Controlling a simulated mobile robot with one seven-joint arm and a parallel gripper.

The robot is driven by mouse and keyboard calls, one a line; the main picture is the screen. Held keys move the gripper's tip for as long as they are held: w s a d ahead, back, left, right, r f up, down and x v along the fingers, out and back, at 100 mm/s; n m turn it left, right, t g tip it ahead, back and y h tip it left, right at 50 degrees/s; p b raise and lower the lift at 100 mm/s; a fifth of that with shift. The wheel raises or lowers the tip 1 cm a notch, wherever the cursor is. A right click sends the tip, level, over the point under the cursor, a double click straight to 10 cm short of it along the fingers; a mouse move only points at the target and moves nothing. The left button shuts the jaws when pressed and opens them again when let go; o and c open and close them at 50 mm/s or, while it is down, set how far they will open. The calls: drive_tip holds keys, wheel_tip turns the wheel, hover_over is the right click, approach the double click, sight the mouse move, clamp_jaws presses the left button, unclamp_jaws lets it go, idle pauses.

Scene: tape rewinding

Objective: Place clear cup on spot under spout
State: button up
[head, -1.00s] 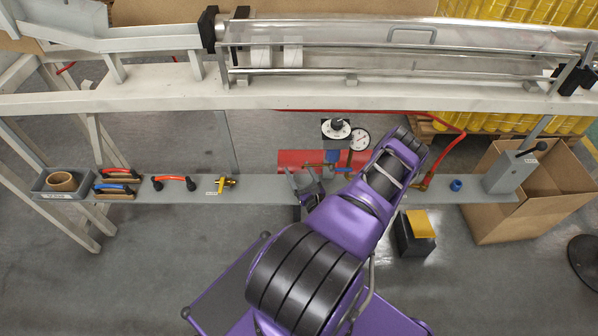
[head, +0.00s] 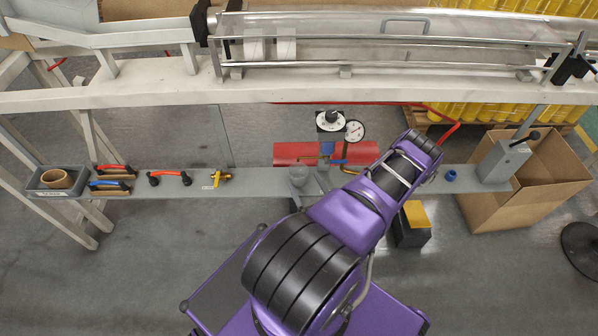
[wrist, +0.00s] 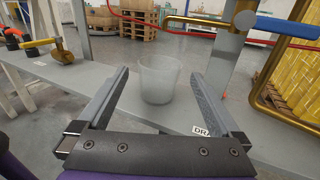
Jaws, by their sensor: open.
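The clear cup (head: 299,174) stands upright on the grey shelf, in front of the red tank. In the wrist view the cup (wrist: 159,76) stands beyond and partly between my gripper's (wrist: 161,88) two fingers, which are wide apart with a gap on each side. A brass pipe (wrist: 200,23) runs above and behind the cup, and its left end bends down like a spout. I cannot tell whether the cup is directly under it. No marked spot shows under the cup. A partly hidden label reading "DRA" (wrist: 202,130) is beside the right finger.
The red tank (head: 288,153) with a gauge (head: 354,131) and blue-handled valve is behind the shelf. A brass valve (head: 220,177), red-handled and blue-handled tools and a grey bin (head: 42,184) lie to the left. A small blue part (head: 451,175) and grey lever box (head: 503,161) are to the right.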

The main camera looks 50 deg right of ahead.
drive_tip(key=shift+v, duration=1.45)
drive_tip(key=shift+w, duration=0.1)
